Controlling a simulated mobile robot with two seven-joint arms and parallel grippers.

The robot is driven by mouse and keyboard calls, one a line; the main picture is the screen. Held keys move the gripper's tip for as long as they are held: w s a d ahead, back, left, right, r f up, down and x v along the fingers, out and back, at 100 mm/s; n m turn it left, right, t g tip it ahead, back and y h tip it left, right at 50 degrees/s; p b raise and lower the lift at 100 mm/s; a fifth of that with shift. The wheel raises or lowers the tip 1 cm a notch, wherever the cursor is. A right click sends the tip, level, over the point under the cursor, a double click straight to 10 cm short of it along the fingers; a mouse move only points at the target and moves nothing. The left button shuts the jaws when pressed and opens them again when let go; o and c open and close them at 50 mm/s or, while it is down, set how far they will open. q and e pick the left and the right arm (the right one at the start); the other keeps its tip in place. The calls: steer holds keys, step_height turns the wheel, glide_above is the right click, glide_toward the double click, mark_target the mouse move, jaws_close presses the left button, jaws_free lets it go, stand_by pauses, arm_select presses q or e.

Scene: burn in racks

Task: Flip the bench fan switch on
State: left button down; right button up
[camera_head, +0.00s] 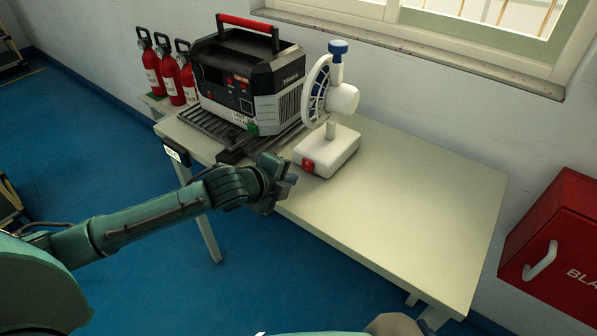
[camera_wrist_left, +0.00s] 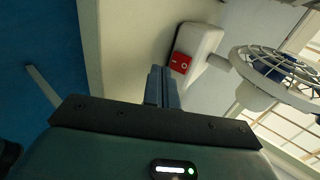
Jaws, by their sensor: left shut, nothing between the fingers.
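The bench fan (camera_head: 335,105) stands upright on the table, with a white base, a round caged head and a blue knob on top. Its red rocker switch (camera_head: 308,165) is on the front of the base. In the left wrist view the switch (camera_wrist_left: 181,62) shows close up, just beyond and to the right of the fingertips. My left gripper (camera_head: 290,179) is shut and empty, just in front of the switch, with a small gap visible. The fingers also show in the left wrist view (camera_wrist_left: 160,75). My right gripper is not in view.
A black and grey power unit (camera_head: 250,85) with a red handle sits on a dark rack left of the fan. The table (camera_head: 420,200) is clear on the right. A red box (camera_head: 560,245) is on the right wall.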

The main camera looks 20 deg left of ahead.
mark_target(306, 168)
arm_select(q)
steer(key=shift+w+d+f, duration=0.1)
steer(key=shift+w+d, duration=0.1)
steer(key=shift+w, duration=0.4)
steer(key=shift+w+d+f, duration=0.1)
steer(key=shift+w+d, duration=0.15)
steer(key=shift+w, duration=0.4)
steer(key=shift+w+d, duration=0.2)
steer(key=shift+w, duration=0.4)
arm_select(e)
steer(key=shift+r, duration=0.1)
arm_select(q)
steer(key=shift+w+f+t+b, duration=0.1)
steer(key=shift+f+t+b, duration=0.25)
steer(key=shift+b, duration=0.15)
steer(key=shift+r+p, duration=0.35)
steer(key=shift+p, duration=0.1)
steer(key=shift+f, duration=0.1)
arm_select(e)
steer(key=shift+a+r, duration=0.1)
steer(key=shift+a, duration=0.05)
arm_select(q)
steer(key=shift+w, duration=0.1)
